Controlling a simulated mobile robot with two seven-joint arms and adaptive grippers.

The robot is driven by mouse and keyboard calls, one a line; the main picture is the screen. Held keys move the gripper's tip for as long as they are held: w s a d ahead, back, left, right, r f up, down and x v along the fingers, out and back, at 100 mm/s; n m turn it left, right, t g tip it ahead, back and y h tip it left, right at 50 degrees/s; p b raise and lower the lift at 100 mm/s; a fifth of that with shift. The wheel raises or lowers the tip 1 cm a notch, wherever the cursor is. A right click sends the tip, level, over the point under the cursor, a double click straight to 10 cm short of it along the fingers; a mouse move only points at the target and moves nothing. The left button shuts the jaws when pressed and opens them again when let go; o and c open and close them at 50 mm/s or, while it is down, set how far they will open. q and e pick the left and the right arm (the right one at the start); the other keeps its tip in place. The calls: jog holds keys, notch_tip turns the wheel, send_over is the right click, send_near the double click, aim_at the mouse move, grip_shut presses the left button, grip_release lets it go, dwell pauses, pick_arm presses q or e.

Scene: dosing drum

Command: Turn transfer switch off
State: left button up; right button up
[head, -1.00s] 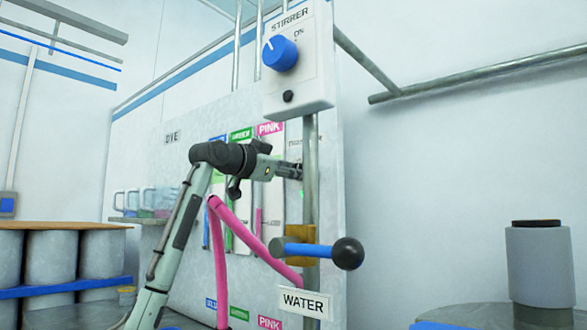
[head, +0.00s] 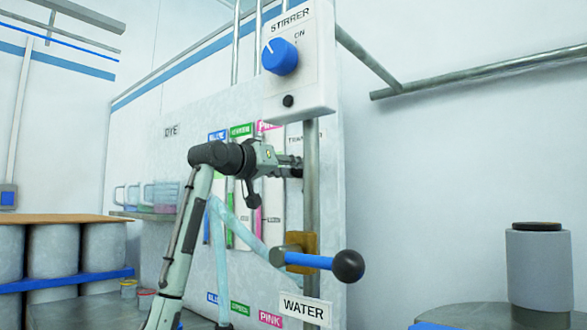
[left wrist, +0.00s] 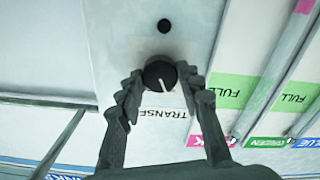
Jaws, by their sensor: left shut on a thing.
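The transfer switch is a small black round knob (left wrist: 160,75) with a white pointer line, on a pale panel (left wrist: 110,50) whose partly hidden label begins "TRANSF". In the left wrist view the label is upside down and the pointer aims down toward it, slightly right. My left gripper (left wrist: 160,84) has its fingers on both sides of the knob and is shut on it. In the head view this gripper (head: 298,168) reaches the panel behind the metal pipe, and the knob is hidden. A small dark round lamp (left wrist: 164,25) sits beyond the knob. My right gripper is not in view.
The stirrer box (head: 300,75) with its blue knob (head: 280,56) hangs above. A blue water lever (head: 308,260) with a black ball juts out below. A pale hose (head: 221,260) runs behind my left arm. A grey cylinder (head: 538,265) stands at right.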

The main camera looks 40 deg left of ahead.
pick_arm(q)
jog(key=shift+n, duration=0.4)
jog(key=o, duration=1.1)
jog(key=shift+o, duration=0.2)
jog(key=s, duration=1.2)
jog(key=shift+a, duration=0.45)
jog(key=shift+f, duration=0.1)
